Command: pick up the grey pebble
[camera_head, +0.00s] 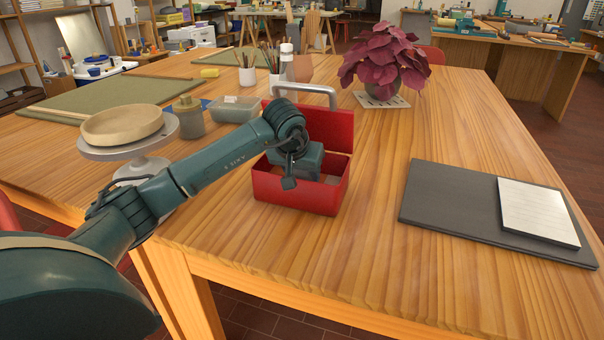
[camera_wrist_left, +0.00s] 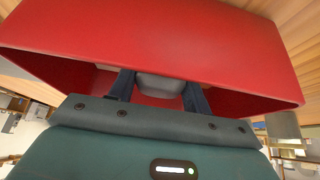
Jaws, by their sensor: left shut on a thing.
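The grey pebble (camera_wrist_left: 160,86) shows in the left wrist view between the two dark fingers of my left gripper (camera_wrist_left: 160,92). The fingers are shut on it, one at each side. Only part of the pebble shows; the gripper body covers the rest. In the head view my left gripper (camera_head: 292,181) is at the open red box (camera_head: 300,194), reaching down at its opening, and the pebble cannot be made out there. The red box wall (camera_wrist_left: 200,40) fills the upper part of the wrist view. My right gripper is not in view.
The box's raised red lid (camera_head: 335,128) and a grey handle stand behind the gripper. A turntable with a wooden bowl (camera_head: 122,124) and a lidded jar (camera_head: 189,117) are at the left. A plant (camera_head: 384,60) stands behind. A dark board (camera_head: 450,205) lies right; wood between is clear.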

